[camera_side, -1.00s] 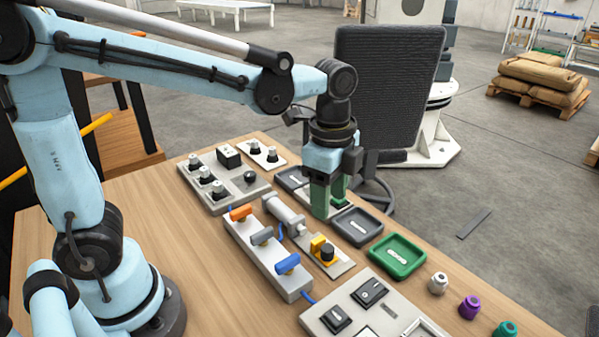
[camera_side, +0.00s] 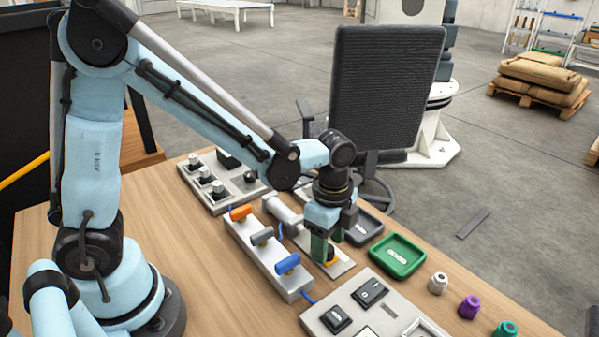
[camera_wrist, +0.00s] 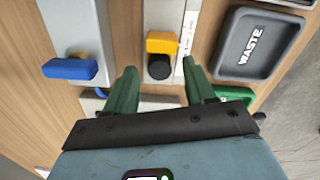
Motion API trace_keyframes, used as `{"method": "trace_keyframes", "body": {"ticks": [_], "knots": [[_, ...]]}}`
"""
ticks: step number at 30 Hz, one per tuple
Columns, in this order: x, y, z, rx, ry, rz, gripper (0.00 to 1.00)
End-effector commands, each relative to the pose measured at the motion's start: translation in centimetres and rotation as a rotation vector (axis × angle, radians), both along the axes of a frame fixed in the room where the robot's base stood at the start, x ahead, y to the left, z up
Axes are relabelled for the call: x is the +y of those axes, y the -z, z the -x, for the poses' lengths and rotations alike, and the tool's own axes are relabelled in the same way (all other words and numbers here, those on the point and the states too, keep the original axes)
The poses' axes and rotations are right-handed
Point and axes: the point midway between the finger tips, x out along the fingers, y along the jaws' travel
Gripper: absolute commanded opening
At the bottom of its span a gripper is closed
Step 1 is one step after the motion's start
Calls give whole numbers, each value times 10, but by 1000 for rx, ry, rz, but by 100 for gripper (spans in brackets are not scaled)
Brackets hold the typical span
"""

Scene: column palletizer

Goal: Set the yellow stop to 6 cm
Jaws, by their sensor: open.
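The yellow stop (camera_wrist: 161,43) shows in the wrist view with a black knob (camera_wrist: 159,67) on its near side. It sits on a pale rail plate (camera_wrist: 187,40) with a scale strip along one side, whose marks are too small to read. In the side view the plate (camera_side: 342,268) shows, and my gripper mostly hides the stop. My gripper (camera_wrist: 157,82) is open and empty in the wrist view, its green fingers apart on either side of the knob's line. In the side view my gripper (camera_side: 328,257) is pointing down over the plate; I cannot tell whether it touches the knob.
A lever box with a blue handle (camera_side: 288,263) stands close on the left. A grey tray marked WASTE (camera_wrist: 257,42) and a green tray (camera_side: 398,256) lie to the right. A switch panel (camera_side: 352,306) is in front. Small coloured knobs (camera_side: 469,307) stand at the right edge.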

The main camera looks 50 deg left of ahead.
Motion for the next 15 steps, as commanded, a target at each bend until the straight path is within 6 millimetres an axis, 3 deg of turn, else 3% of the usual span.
{"method": "trace_keyframes", "body": {"ticks": [6,15], "knots": [[0,12,0,0,0,0,54],[0,14,0,0,0,0,54]]}}
